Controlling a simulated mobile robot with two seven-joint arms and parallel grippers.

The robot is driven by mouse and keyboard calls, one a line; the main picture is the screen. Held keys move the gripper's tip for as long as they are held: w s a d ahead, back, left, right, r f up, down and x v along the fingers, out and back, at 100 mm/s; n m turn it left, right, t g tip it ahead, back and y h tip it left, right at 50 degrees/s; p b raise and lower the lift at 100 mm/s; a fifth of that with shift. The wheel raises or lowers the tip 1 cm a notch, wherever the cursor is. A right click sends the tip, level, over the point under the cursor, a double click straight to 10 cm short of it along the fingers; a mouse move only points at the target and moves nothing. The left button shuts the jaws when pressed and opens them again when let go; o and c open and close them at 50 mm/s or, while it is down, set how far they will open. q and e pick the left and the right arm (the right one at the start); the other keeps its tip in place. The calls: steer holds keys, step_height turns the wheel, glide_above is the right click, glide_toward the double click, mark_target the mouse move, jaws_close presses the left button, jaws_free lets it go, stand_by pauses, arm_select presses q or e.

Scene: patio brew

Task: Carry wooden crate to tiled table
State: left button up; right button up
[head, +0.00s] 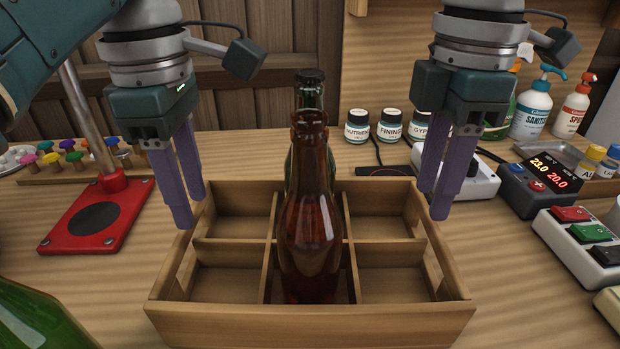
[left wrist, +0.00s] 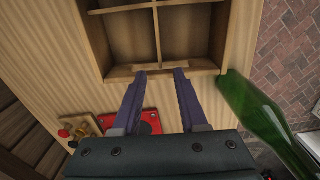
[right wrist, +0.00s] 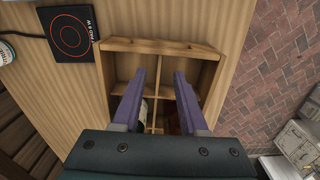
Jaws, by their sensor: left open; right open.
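The wooden crate (head: 310,326) stands on a wooden workbench, with divided compartments and a slot in each end wall. A brown bottle (head: 310,225) stands upright in its front middle compartment. A dark bottle (head: 311,90) stands behind it, mostly hidden. My left gripper (head: 190,207) is open and empty at the crate's left end wall; its fingertips reach the wall in the left wrist view (left wrist: 160,74). My right gripper (head: 435,200) is open and empty at the right end wall, fingers pointing down. I cannot tell whether either touches the crate. No tiled table is recognisable.
A green bottle (head: 40,318) is close by at front left. A red stand base (head: 100,214) is left of the crate. A black pad (right wrist: 70,33), small jars (head: 390,124), a display box (head: 535,188) and a switch box (head: 580,240) are to the right. Brick paving (right wrist: 280,50) lies below the bench.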

mark_target(417, 239)
arm_select(q)
step_height(417, 239, down, 9)
steer(key=shift+f, duration=0.15)
arm_select(e)
step_height(417, 239, down, 9)
steer(key=shift+f, duration=0.2)
arm_select(q)
jaws_close()
arm_select(e)
jaws_close()
steer(key=shift+r, duration=0.15)
stand_by(0.7)
